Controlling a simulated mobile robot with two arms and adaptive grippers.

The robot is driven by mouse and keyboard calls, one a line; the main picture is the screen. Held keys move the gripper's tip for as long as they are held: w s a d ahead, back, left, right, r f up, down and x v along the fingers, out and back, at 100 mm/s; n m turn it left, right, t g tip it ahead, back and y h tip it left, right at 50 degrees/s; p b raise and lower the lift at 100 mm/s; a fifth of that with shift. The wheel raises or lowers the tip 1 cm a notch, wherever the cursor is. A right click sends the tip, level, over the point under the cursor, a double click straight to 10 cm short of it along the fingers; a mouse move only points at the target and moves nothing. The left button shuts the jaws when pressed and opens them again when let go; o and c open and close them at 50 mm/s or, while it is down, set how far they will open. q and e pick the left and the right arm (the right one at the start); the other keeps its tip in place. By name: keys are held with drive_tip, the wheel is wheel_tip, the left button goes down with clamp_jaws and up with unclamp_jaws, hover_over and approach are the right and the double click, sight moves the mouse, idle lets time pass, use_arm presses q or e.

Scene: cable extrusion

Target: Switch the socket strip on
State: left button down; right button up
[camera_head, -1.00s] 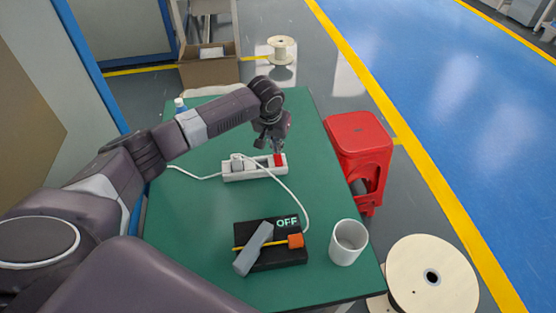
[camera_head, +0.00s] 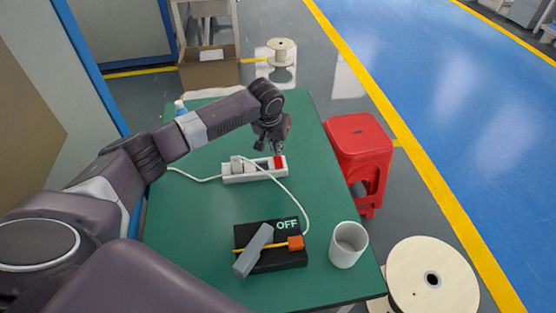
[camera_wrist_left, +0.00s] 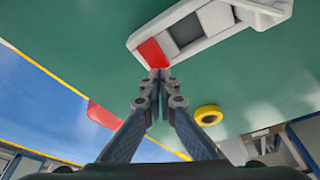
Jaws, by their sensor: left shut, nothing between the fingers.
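The white socket strip (camera_head: 233,177) lies on the green table with a red switch (camera_head: 279,163) at its right end. A white plug with a cable sits in the strip. My left gripper (camera_head: 278,152) is shut and empty, its tips pointing down right at the red switch. In the left wrist view, the shut fingertips (camera_wrist_left: 160,75) overlap the edge of the red switch (camera_wrist_left: 152,54); I cannot tell whether they touch it. The black device (camera_head: 278,262) at the table's front shows "OFF". My right gripper is not in view.
The green table (camera_head: 190,225) also holds a white cup (camera_head: 348,243) at the front right and a blue bottle (camera_head: 181,108) at the back left, behind my arm. A red stool (camera_head: 358,140) and a wooden spool (camera_head: 452,280) stand right of the table. A yellow ring (camera_wrist_left: 208,115) shows in the wrist view.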

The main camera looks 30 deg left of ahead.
sight(277, 158)
use_arm(q)
drive_tip(key=shift+f, duration=0.25)
idle(0.4)
drive_tip(key=shift+f+b, duration=0.3)
drive_tip(key=shift+f, duration=0.45)
idle(0.4)
wheel_tip(277, 158, up, 7)
drive_tip(key=p, duration=0.8)
idle(0.5)
